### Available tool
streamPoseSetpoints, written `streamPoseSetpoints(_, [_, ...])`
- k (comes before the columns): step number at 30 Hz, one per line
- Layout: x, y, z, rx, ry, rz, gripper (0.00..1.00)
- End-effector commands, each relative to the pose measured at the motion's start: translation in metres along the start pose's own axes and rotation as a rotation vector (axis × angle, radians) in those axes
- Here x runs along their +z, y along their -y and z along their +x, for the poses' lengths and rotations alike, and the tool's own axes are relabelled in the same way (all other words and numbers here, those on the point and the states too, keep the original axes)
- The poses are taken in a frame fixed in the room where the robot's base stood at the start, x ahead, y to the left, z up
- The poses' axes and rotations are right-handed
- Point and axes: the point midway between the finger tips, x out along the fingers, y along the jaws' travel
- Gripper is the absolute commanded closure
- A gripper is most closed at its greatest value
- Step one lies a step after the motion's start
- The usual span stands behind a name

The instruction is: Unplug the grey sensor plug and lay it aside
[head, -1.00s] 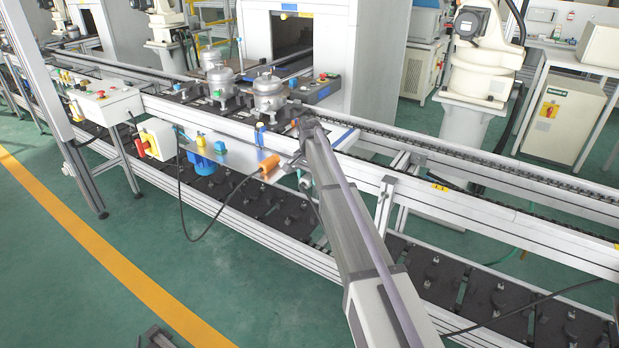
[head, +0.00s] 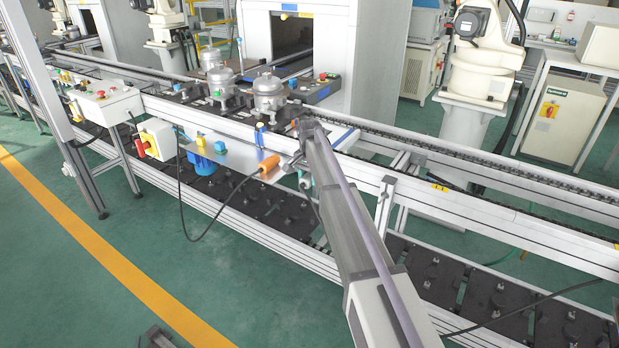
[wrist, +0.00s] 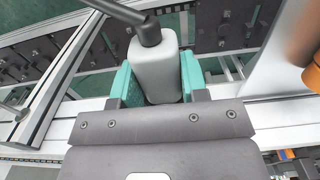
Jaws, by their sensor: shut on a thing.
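The grey sensor plug (wrist: 160,72) sits between the two teal fingers of my gripper (wrist: 156,82) in the wrist view. The fingers are shut on its sides. A dark cable (wrist: 118,12) leaves the top of the plug and runs to the upper left. The plug's far end is hidden, so I cannot tell whether it is in a socket. In the head view my gripper is by the line's front rail, mostly hidden behind my arm, and the plug cannot be made out there.
Silver compressors (head: 269,95) stand on the line behind. The green floor in front is mostly clear.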

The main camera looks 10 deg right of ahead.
Motion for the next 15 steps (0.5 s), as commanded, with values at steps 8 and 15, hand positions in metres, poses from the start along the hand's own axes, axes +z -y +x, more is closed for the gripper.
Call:
streamPoseSetpoints(8, [0.0001,-0.0001,0.0001,0.000,0.000,0.000,1.00])
streamPoseSetpoints(15, [0.0052,-0.0004,0.0001,0.000,0.001,0.000,1.00])
